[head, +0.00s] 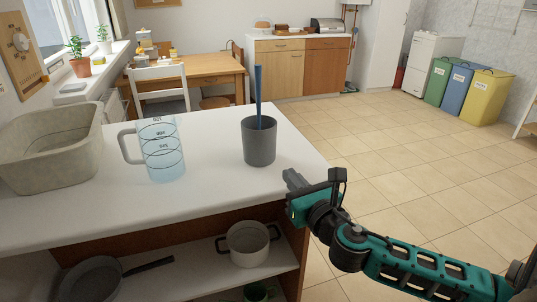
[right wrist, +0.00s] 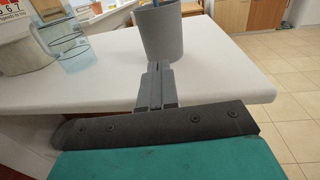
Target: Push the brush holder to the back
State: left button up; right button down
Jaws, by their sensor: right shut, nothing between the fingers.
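The brush holder (head: 259,143) is a dark grey cup standing upright on the white counter (head: 205,195), near its right edge. A blue brush handle (head: 258,95) sticks up out of it. My right gripper (head: 290,178) is at the counter's right front edge, in front of the holder and a little to its right. In the right wrist view my right gripper (right wrist: 154,72) is shut and empty, its tips pointing at the lower part of the brush holder (right wrist: 160,35). I cannot tell there whether they touch. My left gripper is out of view.
A clear measuring jug (head: 161,152) stands left of the holder, and a stone basin (head: 50,147) is at the far left. A pot (head: 248,243) and a pan (head: 92,278) sit on the shelf below. The counter behind the holder looks clear.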

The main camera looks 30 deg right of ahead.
aim_at(265, 148)
jog(key=w, duration=0.3)
jog(key=w+d, duration=0.1)
jog(key=w, duration=0.7)
jog(key=shift+w+d, duration=0.1)
jog(key=shift+d, duration=0.1)
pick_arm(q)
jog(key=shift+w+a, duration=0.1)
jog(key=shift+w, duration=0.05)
